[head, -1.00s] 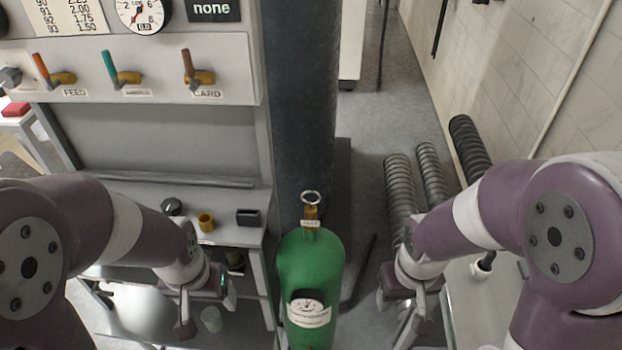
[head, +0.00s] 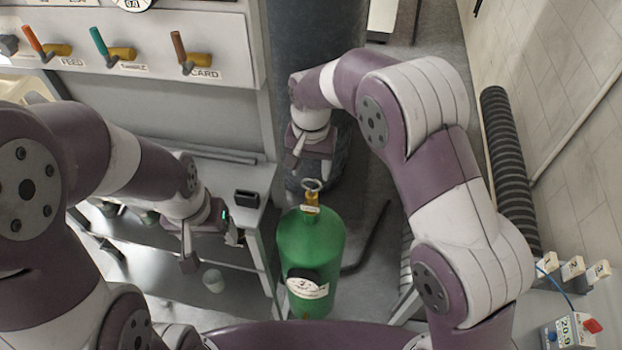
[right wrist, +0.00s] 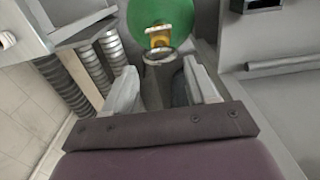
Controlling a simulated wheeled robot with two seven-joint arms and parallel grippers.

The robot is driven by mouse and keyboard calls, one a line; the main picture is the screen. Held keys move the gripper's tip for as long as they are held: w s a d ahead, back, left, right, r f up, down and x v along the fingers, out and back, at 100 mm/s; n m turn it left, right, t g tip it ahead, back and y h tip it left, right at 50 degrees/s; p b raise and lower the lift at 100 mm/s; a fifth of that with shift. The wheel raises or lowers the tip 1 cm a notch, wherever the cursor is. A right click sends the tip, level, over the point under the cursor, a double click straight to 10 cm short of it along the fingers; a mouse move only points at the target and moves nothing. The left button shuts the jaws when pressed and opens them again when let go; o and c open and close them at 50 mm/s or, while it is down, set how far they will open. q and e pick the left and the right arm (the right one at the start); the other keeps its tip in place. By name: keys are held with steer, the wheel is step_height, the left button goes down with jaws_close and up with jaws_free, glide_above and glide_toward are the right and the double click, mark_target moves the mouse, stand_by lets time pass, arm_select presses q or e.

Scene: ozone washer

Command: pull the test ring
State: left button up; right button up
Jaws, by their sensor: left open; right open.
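The test ring (head: 312,185) is a small pale metal ring on top of the brass valve (head: 312,201) of a green gas cylinder (head: 311,243), which stands upright in the middle of the head view. My right gripper (head: 308,172) is open and points down just above and behind the ring. In the right wrist view, the ring (right wrist: 158,57) shows between or just beyond the open fingertips (right wrist: 160,68), with the brass valve (right wrist: 159,36) and green cylinder (right wrist: 160,12) past it. Contact cannot be told. My left gripper (head: 210,250) is open and empty, left of the cylinder.
A grey panel with coloured valve levers (head: 185,55) stands at the upper left. Below it, a shelf holds a black box (head: 246,198). A dark column (head: 310,40) rises behind the cylinder. A striped dark hose (head: 505,150) runs along the right wall.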

steer(key=shift+w+d+f+p, duration=0.15)
steer(key=shift+w+f, duration=0.1)
steer(key=shift+f, duration=0.25)
steer(key=shift+w+f+p, duration=0.15)
steer(key=shift+w+f, duration=0.05)
steer(key=shift+f, duration=0.25)
steer(key=shift+s+f, duration=0.15)
steer(key=shift+s, duration=0.05)
steer(key=shift+s+a, duration=0.2)
steer(key=shift+s, duration=0.25)
steer(key=shift+w+d, duration=0.1)
steer(key=shift+w, duration=0.25)
jaws_close()
steer(key=shift+s, duration=0.2)
